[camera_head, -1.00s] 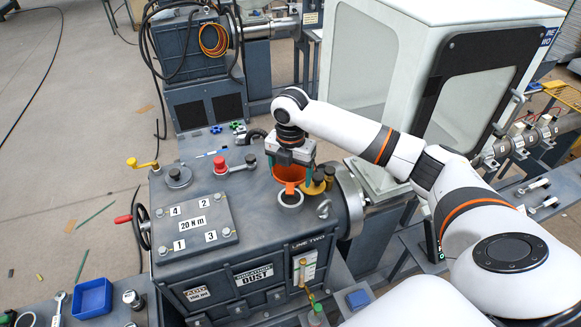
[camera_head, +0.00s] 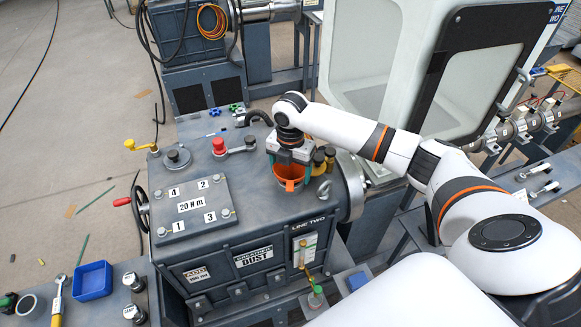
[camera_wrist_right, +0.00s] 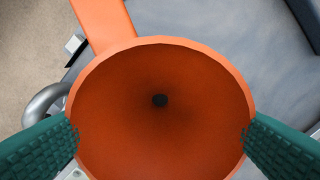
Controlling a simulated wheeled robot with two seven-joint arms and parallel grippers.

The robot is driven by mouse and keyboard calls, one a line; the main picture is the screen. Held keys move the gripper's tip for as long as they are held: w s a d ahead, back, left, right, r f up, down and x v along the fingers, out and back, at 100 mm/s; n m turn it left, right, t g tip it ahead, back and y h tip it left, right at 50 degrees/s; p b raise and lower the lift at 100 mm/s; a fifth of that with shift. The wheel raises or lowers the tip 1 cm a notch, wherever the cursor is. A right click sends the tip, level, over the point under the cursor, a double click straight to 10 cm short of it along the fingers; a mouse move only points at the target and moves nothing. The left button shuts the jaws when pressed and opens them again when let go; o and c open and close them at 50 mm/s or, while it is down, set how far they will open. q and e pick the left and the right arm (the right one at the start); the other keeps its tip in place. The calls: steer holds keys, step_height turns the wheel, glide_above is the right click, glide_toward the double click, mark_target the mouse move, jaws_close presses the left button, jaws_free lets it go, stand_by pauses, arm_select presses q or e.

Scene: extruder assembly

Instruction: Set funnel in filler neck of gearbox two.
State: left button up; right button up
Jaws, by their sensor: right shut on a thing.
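The orange funnel (camera_head: 288,171) is between the teal fingers of my right gripper (camera_head: 291,158), over the top of the grey gearbox (camera_head: 250,225) labelled LINE TWO. In the right wrist view I look down into the funnel (camera_wrist_right: 160,110). Its dark outlet hole is near the middle, and a finger presses the rim on each side. Its orange tab (camera_wrist_right: 103,22) points to the top of the picture. The filler neck is hidden behind the funnel in the head view. I cannot tell whether the spout is inside it or above it. My left gripper is not in view.
Dark and yellow caps (camera_head: 319,158) stand close right of the funnel. A red knob (camera_head: 219,146) and a bolted 20 N m plate (camera_head: 193,205) are left on the lid. A white-framed cabinet (camera_head: 375,60) stands behind my right arm. A blue tray (camera_head: 92,281) is at the front left.

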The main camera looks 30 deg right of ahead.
steer(key=shift+f, duration=0.75)
steer(key=o, duration=0.9)
steer(key=shift+r, duration=0.1)
step_height(320, 180, up, 12)
steer(key=b, duration=0.3)
